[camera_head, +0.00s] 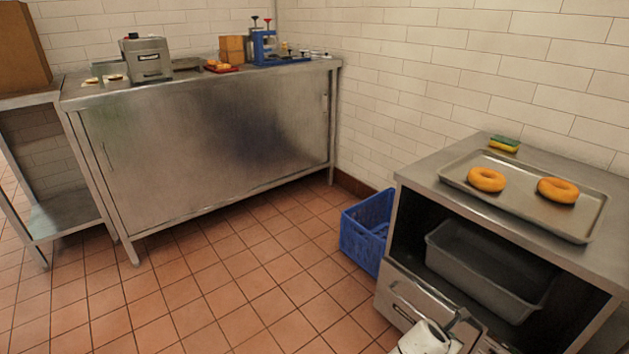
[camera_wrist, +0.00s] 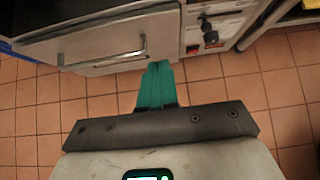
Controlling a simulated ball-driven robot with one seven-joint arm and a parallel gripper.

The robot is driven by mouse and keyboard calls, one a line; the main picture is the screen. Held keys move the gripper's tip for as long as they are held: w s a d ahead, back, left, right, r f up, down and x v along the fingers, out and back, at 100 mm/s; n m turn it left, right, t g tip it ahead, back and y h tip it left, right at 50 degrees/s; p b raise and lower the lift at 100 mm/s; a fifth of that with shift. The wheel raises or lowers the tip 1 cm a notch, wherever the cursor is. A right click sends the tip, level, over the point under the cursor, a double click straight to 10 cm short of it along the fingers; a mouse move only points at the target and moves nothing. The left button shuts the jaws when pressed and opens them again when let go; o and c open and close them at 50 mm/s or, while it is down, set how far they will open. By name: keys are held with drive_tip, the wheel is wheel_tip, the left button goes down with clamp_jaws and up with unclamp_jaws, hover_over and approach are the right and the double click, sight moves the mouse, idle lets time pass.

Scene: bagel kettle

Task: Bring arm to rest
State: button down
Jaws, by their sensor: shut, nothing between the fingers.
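My gripper (camera_wrist: 159,68) shows in the wrist view with its teal fingers together and nothing between them. It points over the tiled floor toward a steel panel with a bar handle (camera_wrist: 108,60). The fingertips look close to the panel's lower edge; I cannot tell whether they touch it. In the head view, a white part of my arm shows at the bottom edge, in front of the steel cabinet (camera_head: 405,197) on the right. My gripper cannot be made out clearly there.
A tray (camera_head: 470,165) with two bagels and a sponge (camera_head: 504,144) sit on the right cabinet. A grey bin (camera_head: 485,275) is inside its opening, above a handled panel. A blue crate (camera_head: 366,225) stands on the floor beside it. The floor at middle left is clear.

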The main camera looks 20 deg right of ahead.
drive_tip(key=s+a+r+m+g+y, duration=0.1)
drive_tip(key=s+a+r+m+y, duration=0.35)
drive_tip(key=s+a+m, duration=0.75)
drive_tip(key=s+a+r+m+g+y, duration=0.1)
drive_tip(key=s+a+r+m+y, duration=0.3)
drive_tip(key=s+a+m, duration=0.8)
wheel_tip(320, 180, up, 23)
drive_tip(key=s+d+n+p, duration=0.1)
drive_tip(key=d+n+p, duration=0.1)
drive_tip(key=p, duration=2.2)
drive_tip(key=shift+s+d, duration=0.15)
drive_tip(key=shift+s, duration=0.25)
drive_tip(key=shift+y, duration=0.25)
